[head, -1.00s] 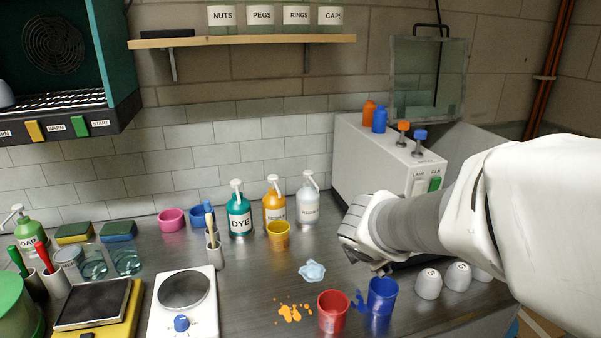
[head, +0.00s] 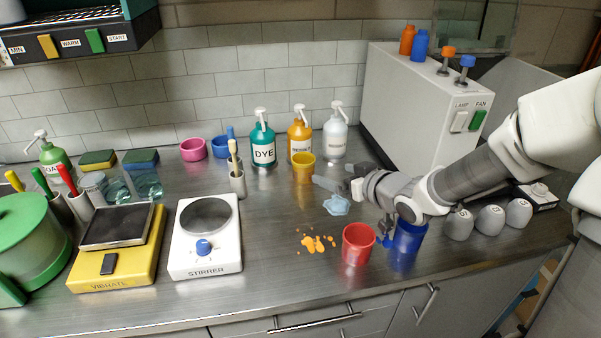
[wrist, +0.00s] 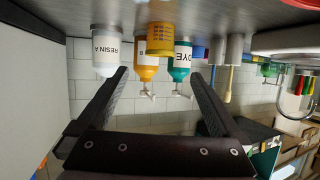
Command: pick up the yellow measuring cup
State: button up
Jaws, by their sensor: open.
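The yellow measuring cup (head: 303,168) stands upright on the steel bench, just in front of the orange pump bottle (head: 299,133). My gripper (head: 338,177) is open and empty, low over the bench to the right of the cup, pointing toward it. In the wrist view, which is upside down, the cup (wrist: 160,38) shows beyond the two dark fingers (wrist: 158,74), roughly centred between them and apart from both.
A teal DYE bottle (head: 263,140) and a white resin bottle (head: 335,136) flank the orange one. A pale blue crumpled cloth (head: 337,205) lies below my gripper. Red (head: 358,244) and blue (head: 406,244) cups stand nearer the front. A brush holder (head: 237,184) is left of the cup.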

aim_at(298, 162)
jog(key=b+x, duration=0.4)
jog(key=x, duration=1.2)
jog(key=shift+a+f+b, duration=0.1)
jog(key=shift+f+b, duration=0.05)
jog(key=shift+b, duration=0.25)
jog(key=c, duration=1.5)
